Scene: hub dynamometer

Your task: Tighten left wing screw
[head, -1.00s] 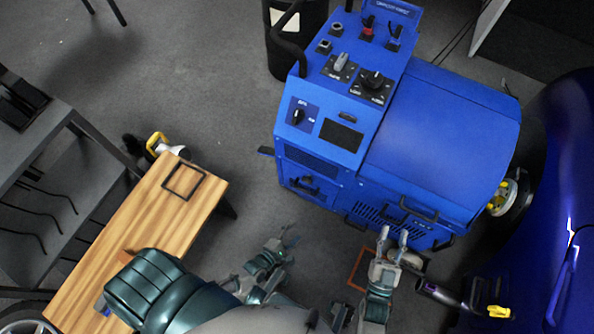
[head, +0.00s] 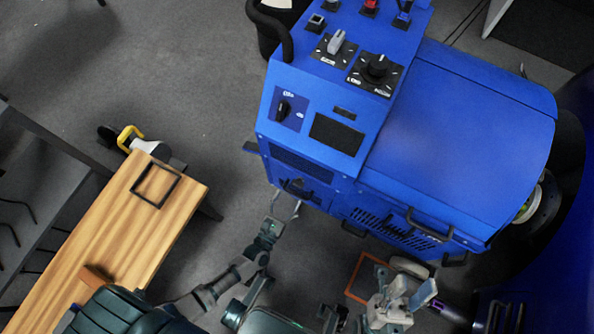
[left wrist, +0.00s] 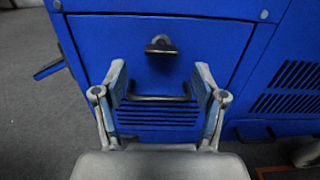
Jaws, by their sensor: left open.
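The blue dynamometer cabinet (head: 400,150) stands in front of me. In the left wrist view its front panel (left wrist: 210,50) carries a dark wing screw (left wrist: 160,45) near the top centre, with a black bar handle (left wrist: 160,98) and vent slots below it. My left gripper (left wrist: 160,78) is open and faces the panel, its fingers either side of the handle and the wing screw above, beyond the tips. Nothing is between the fingers. In the head view my left gripper (head: 285,204) is at the cabinet's lower left front. My right gripper (head: 403,286) appears open and empty, below the cabinet's front right.
A wooden bench (head: 140,235) with a black square frame (head: 155,185) stands at the left. A yellow-handled tool (head: 130,140) lies beyond it. An orange-edged frame (head: 357,278) lies near my right gripper. A large dark blue body (head: 570,230) closes off the right. Grey floor is clear between bench and cabinet.

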